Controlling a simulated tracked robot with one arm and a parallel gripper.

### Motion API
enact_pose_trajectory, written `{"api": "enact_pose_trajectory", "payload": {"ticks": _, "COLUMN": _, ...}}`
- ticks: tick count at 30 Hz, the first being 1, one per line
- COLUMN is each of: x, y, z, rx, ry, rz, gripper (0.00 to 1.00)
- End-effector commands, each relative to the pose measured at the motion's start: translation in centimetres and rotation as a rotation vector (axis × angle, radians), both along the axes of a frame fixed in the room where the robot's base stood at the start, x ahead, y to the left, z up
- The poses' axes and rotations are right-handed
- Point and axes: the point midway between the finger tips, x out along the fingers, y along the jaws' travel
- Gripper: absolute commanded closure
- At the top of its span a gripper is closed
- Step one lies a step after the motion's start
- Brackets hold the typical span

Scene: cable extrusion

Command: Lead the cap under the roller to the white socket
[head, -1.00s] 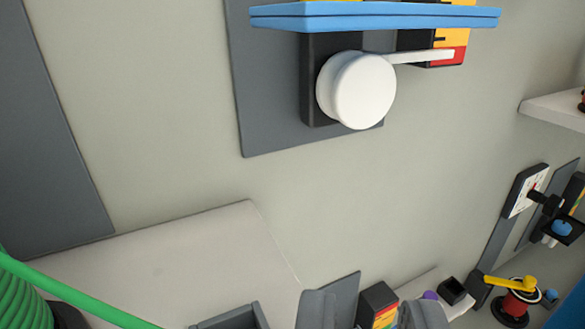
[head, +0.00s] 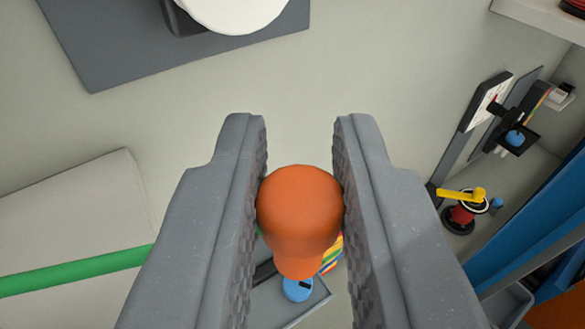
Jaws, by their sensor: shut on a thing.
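My gripper (head: 300,150) is in the middle of the head view, its two grey jaws shut on an orange cap (head: 300,205). The cap's rounded end shows between the jaws, and its narrower part points down the picture. A green cable (head: 80,270) runs from the left edge to behind the left jaw; where it meets the cap is hidden. A white round part (head: 235,12), seemingly the roller, is cut off by the top edge, up and left of the gripper and apart from it. I cannot pick out the white socket.
A grey plate (head: 110,60) sits behind the white round part. A pale block (head: 80,205) is at left. At right are a red spool with a yellow arm (head: 465,200), a dark gauge stand (head: 490,105) and blue panels (head: 530,240). Pale wall around the gripper is clear.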

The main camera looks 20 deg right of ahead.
Motion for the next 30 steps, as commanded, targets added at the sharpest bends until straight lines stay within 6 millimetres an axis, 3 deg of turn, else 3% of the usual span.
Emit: {"api": "enact_pose_trajectory", "payload": {"ticks": 30, "x": 2.7, "y": -9.6, "z": 0.1, "rx": -0.001, "ry": 0.000, "rz": -0.003, "gripper": 1.00}}
